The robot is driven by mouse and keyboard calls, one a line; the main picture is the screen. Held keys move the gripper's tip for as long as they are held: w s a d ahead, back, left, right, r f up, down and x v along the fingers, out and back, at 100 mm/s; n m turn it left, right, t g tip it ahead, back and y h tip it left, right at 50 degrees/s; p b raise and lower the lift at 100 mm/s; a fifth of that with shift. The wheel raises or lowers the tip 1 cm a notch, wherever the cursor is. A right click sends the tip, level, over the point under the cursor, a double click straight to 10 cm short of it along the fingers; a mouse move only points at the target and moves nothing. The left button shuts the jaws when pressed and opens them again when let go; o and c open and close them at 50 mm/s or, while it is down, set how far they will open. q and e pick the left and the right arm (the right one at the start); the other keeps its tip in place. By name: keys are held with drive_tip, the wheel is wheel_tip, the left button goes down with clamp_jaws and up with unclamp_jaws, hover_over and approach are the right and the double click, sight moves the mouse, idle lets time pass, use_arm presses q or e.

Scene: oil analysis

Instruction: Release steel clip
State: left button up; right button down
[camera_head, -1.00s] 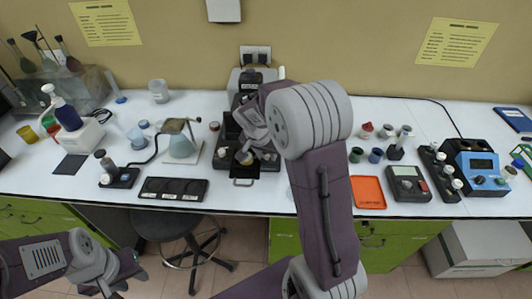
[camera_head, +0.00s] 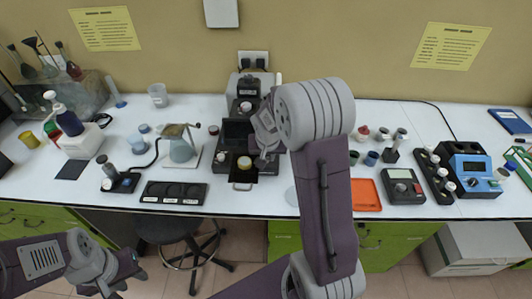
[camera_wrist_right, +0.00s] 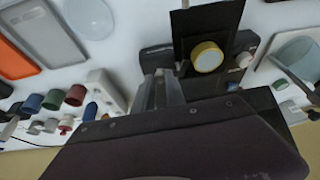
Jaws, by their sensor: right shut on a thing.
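A dark test device (camera_head: 238,131) stands at the middle of the table, with a yellow-ringed round cup (camera_head: 244,162) on its front; the cup also shows in the right wrist view (camera_wrist_right: 207,57). My right gripper (camera_head: 262,160) is at the device's front right side, just right of the cup. In the right wrist view my right gripper (camera_wrist_right: 162,88) is shut at the device's edge. The steel clip is small and mostly hidden at the fingertips; I cannot make out its outline. My left gripper (camera_head: 132,270) hangs low at the bottom left, away from the table; its jaws are unclear.
Left of the device are a glass flask (camera_head: 181,150) on a stand and a black tray (camera_head: 174,193). On the right are an orange tray (camera_head: 366,195), a grey meter (camera_head: 403,187) and a blue instrument (camera_head: 471,174). Several small cups stand behind these.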

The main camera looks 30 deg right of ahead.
drive_tip(key=shift+w, duration=0.1)
drive_tip(key=c, duration=1.4)
unclamp_jaws()
drive_tip(key=shift+r, duration=0.15)
drive_tip(key=v, duration=0.9)
